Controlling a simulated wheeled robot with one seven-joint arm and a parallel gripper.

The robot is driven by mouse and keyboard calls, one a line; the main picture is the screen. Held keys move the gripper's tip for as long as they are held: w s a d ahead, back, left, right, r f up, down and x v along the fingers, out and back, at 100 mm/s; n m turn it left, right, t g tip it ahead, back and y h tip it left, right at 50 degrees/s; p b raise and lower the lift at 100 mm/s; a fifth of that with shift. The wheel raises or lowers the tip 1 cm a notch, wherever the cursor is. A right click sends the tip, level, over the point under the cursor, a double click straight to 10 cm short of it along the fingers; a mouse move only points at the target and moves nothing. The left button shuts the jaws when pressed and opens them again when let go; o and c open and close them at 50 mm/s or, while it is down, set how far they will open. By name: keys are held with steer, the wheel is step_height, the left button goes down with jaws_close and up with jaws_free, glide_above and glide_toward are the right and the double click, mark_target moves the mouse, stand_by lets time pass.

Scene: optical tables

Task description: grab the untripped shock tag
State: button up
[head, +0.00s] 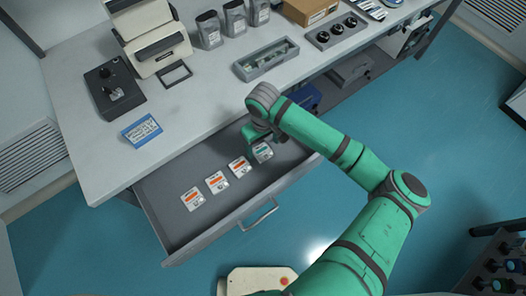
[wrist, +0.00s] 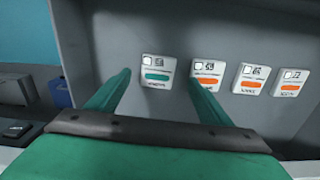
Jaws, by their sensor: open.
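Several white shock tags lie in a row in the open grey drawer. One tag (head: 263,153) has a green bar; it also shows in the wrist view (wrist: 157,73). The other three have orange bars: one tag (head: 240,167) beside the green one, a middle tag (head: 217,182), and an end tag (head: 192,199). In the wrist view they run to the right (wrist: 206,75), (wrist: 249,79), (wrist: 290,83). My gripper (wrist: 159,78) is open and empty, its green fingers on either side of the green-barred tag in the picture. Contact cannot be told.
The drawer (head: 168,222) juts out below the white tabletop (head: 195,105), its walls around the tags. On the table are a blue-and-white label card (head: 141,131), a black switch box (head: 113,90) and a grey tray (head: 266,60). The drawer's front-left floor is bare.

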mark_target(264, 153)
steer(key=shift+d+f, duration=0.15)
steer(key=shift+f, duration=2.5)
steer(key=c, duration=1.1)
